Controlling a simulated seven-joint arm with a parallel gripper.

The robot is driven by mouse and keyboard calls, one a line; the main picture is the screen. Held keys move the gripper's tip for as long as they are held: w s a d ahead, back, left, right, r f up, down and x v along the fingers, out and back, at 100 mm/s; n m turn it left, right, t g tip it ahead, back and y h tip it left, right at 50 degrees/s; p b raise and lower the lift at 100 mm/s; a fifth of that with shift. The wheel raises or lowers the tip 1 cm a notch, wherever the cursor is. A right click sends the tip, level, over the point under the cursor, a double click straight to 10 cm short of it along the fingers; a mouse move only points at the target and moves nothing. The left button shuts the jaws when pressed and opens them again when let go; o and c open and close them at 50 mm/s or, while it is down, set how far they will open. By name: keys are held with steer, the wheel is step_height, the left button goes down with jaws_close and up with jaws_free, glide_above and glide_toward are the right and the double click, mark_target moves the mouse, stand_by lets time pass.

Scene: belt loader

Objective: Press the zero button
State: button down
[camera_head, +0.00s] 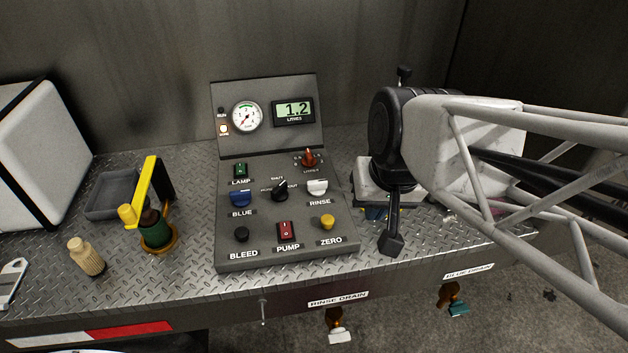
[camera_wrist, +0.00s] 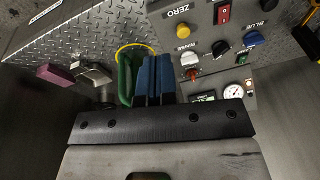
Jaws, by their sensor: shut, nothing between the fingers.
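The yellow zero button (camera_head: 327,222) is at the lower right of the grey control panel (camera_head: 342,247), above the label ZERO. It also shows in the wrist view (camera_wrist: 183,29), where the label appears upside down. My gripper (camera_head: 375,214) hangs to the right of the panel, apart from the button; its fingers are partly hidden in the head view. In the wrist view its blue fingers (camera_wrist: 153,62) are together with nothing between them. The panel's display (camera_head: 293,112) reads 1.2 litres.
A red pump switch (camera_head: 286,230), black bleed button (camera_head: 241,234) and white rinse switch (camera_head: 317,187) are near the button. A green object (camera_wrist: 128,72) in a yellow ring is beside my fingers in the wrist view. A yellow-handled green item (camera_head: 154,229) stands left of the panel.

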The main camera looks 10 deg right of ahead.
steer(key=w+a+f+m+t+y, duration=0.2)
steer(key=w+a+m+y, duration=0.25)
steer(key=m, duration=0.25)
steer(key=m+t, duration=0.2)
steer(key=m, duration=0.8)
glide_above(327, 221)
steer(key=shift+f+y, duration=0.45)
steer(key=shift+f, duration=0.65)
steer(key=shift+f, duration=0.15)
steer(key=shift+f, duration=4.2)
steer(key=shift+f, duration=0.95)
steer(key=shift+r, duration=0.9)
